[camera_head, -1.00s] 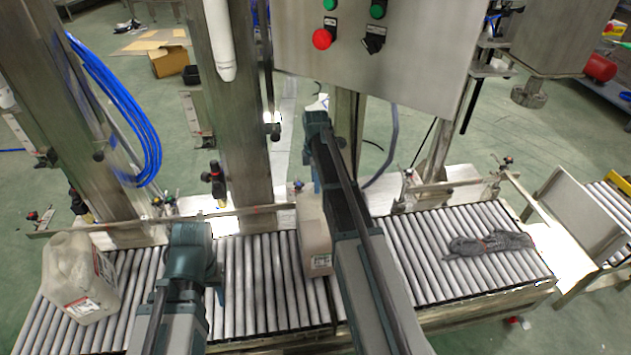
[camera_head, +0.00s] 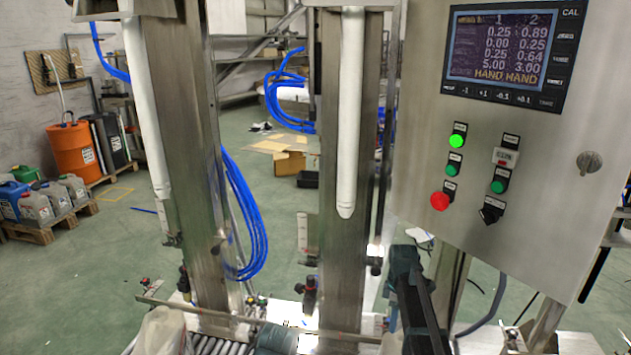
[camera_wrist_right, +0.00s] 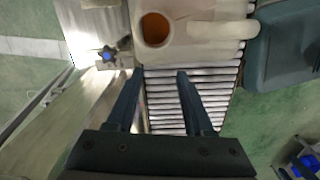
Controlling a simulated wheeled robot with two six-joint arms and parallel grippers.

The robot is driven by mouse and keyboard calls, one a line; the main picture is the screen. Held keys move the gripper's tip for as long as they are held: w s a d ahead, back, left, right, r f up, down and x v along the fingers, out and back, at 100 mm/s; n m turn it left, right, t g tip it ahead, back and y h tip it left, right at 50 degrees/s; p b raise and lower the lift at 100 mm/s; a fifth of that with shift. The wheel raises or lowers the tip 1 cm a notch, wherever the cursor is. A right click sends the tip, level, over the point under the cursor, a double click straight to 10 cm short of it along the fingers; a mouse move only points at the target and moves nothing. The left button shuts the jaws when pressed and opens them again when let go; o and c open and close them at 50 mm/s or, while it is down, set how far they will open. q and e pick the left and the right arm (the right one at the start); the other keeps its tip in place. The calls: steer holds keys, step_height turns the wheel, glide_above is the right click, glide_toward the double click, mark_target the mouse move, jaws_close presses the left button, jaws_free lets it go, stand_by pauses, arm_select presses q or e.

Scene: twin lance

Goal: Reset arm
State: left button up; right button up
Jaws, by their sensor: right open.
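My right gripper (camera_wrist_right: 158,76) is open in the right wrist view, its two dark fingers apart with nothing between them. A pale jug (camera_wrist_right: 185,46) with a round open mouth and a handle stands on the rollers just beyond the fingertips. In the head view my right arm rises at the bottom, right of centre, in front of the steel frame; its fingertips are not clear there. A teal part of my left arm shows at the bottom edge; the left gripper itself does not show. Another whitish jug (camera_head: 163,335) is cut off at the lower left.
A control panel (camera_head: 470,160) with a lit screen (camera_head: 506,56) and a green light hangs at right, close to my right arm. Steel columns (camera_head: 345,200) stand ahead. The roller conveyor (camera_wrist_right: 190,105) lies below. An orange drum (camera_head: 73,150) and canisters stand far left.

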steer(key=s+a+m+h, duration=0.1)
steer(key=s+a+m, duration=0.8)
steer(key=s+a, duration=1.4)
step_height(320, 180, up, 18)
steer(key=d+p, duration=0.1)
steer(key=p, duration=1.7)
steer(key=shift+s+d+m, duration=0.3)
steer(key=shift+s+d, duration=0.05)
steer(key=shift+s, duration=0.05)
